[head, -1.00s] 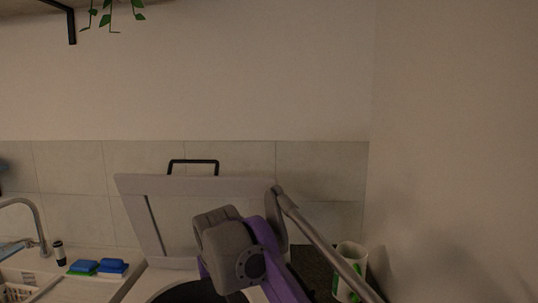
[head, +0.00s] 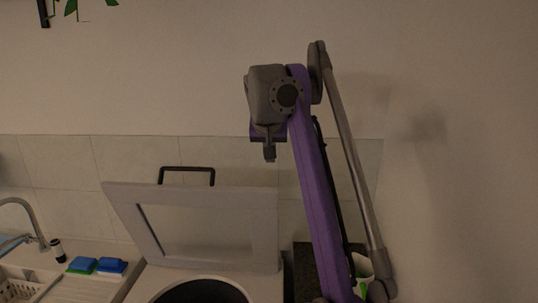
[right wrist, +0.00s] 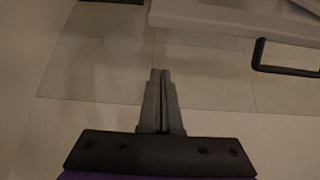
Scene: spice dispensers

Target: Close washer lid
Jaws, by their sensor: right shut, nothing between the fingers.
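The washer lid (head: 205,228) stands open, tilted up and leaning back in front of the tiled wall. Its dark handle (head: 187,169) sticks up from its top edge, and the round dark drum opening (head: 203,291) shows below it. In the right wrist view the handle (right wrist: 285,58) is at the upper right, beside a part of the lid (right wrist: 235,18). My right gripper (head: 269,155) is raised above and right of the lid, apart from it. In the right wrist view my right gripper (right wrist: 160,74) is shut and empty. My left gripper is not in view.
A sink faucet (head: 30,218), blue and green sponges (head: 97,265) and a white basket (head: 25,285) are at the left. A white and green cup (head: 363,268) is partly hidden behind my right arm. The plain wall (head: 470,150) is at the right.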

